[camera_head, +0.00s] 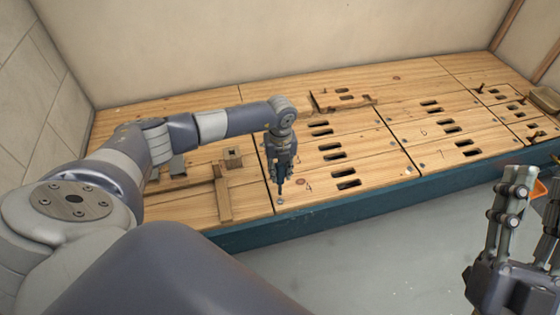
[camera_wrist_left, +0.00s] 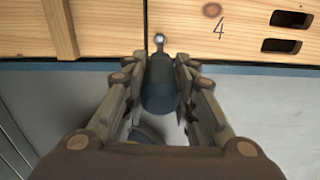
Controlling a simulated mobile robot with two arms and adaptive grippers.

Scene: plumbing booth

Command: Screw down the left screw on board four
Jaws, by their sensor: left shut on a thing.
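My left gripper (camera_head: 282,158) is shut on a dark driver, which it holds pointing down at the front left corner of board four (camera_head: 315,195). The driver (camera_wrist_left: 160,85) also shows between the fingers in the left wrist view, with its thin bit at a small metal screw (camera_wrist_left: 159,40). The screw (camera_head: 280,202) lies by the board's left seam and front edge. Whether bit and screw touch cannot be told. The mark "4" (camera_wrist_left: 219,28) is right of it. My right gripper (camera_head: 530,190) is open at the lower right, off the bench front.
Wooden strips and a small block (camera_head: 233,158) lie on the boards to the left. A loose slotted wooden piece (camera_head: 342,98) lies at the back. The grey floor (camera_head: 370,245) before the bench is clear.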

